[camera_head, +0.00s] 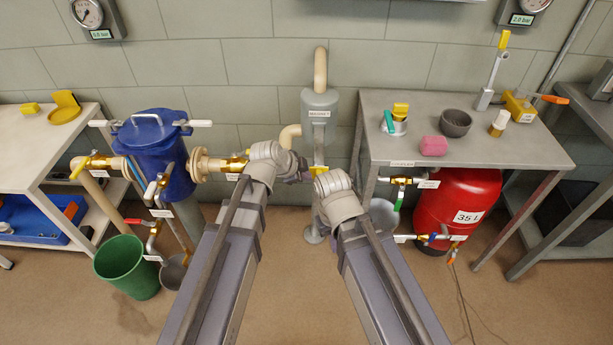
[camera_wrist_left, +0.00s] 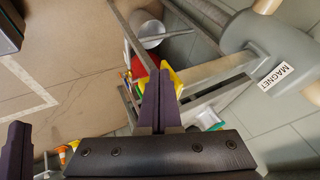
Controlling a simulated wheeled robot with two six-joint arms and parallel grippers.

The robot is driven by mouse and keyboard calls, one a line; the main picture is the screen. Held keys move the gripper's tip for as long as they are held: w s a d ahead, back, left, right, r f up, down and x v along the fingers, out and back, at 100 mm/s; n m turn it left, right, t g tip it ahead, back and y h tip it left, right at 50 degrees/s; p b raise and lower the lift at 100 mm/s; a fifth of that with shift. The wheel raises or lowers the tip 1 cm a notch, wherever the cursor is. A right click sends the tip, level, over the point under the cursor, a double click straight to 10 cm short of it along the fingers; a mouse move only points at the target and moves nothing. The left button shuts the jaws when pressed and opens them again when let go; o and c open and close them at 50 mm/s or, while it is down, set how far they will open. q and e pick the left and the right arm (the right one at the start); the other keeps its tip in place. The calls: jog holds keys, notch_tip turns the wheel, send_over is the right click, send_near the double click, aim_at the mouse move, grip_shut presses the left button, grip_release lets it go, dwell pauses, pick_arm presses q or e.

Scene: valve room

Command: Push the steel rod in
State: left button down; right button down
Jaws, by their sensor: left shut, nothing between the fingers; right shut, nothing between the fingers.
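The steel rod (camera_head: 319,150) hangs below the grey body labelled MAGNET (camera_head: 320,100) on the wall. It carries a yellow piece (camera_head: 322,170) at its lower end. In the left wrist view the rod (camera_wrist_left: 215,72) sticks out of the magnet body (camera_wrist_left: 262,42), and the yellow piece (camera_wrist_left: 178,78) is partly behind my fingers. My left gripper (camera_head: 303,168) is shut and empty, close beside the rod's lower end; it also shows in the left wrist view (camera_wrist_left: 166,75). I cannot tell whether it touches. My right gripper, shut and empty, is mostly hidden behind its wrist, just right of the rod.
A blue filter tank (camera_head: 158,155) with valves stands at left, a green bucket (camera_head: 125,268) below it.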

pick_arm(q)
jog(key=shift+w, duration=0.15)
jog(key=w, duration=1.9)
jog(key=shift+w+r, duration=0.1)
jog(key=shift+w, duration=0.25)
